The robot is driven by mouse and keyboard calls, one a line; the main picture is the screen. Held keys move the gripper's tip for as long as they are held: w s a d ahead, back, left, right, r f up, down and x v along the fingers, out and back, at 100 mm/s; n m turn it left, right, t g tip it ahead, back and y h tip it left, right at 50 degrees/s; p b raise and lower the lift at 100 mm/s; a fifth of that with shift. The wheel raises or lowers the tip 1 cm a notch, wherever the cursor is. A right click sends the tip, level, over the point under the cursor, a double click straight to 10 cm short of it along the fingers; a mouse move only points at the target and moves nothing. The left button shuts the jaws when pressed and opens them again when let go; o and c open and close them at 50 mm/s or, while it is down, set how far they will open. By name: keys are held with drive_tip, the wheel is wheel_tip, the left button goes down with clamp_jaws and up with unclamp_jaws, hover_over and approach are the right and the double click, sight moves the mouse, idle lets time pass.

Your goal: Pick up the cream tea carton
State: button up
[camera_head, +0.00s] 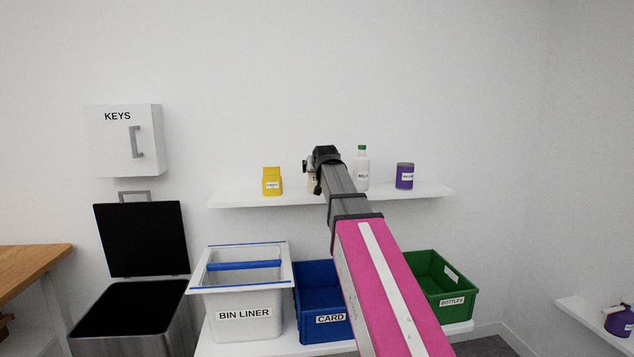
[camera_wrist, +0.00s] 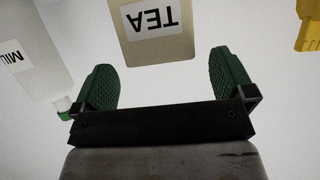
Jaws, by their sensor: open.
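The cream tea carton (camera_wrist: 157,45) shows in the wrist view with its TEA label upside down. It lies ahead of my gripper (camera_wrist: 162,88), in line with the gap between the two green finger pads. The fingers are open and nothing is between them. In the head view the carton (camera_head: 311,180) stands on the white wall shelf, mostly hidden behind my gripper (camera_head: 313,172). Only a cream sliver of it shows there.
On the shelf (camera_head: 240,199), a yellow carton (camera_head: 272,182) stands left of the tea. A white bottle with a green cap (camera_head: 361,170) and a purple tin (camera_head: 405,176) stand right. In the wrist view the bottle (camera_wrist: 30,55) is close to one finger. Bins stand below.

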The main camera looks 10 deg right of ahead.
drive_tip(key=x, duration=0.4)
drive_tip(key=shift+w+f, duration=0.3)
drive_tip(key=c, duration=0.9)
drive_tip(key=shift+r, duration=0.15)
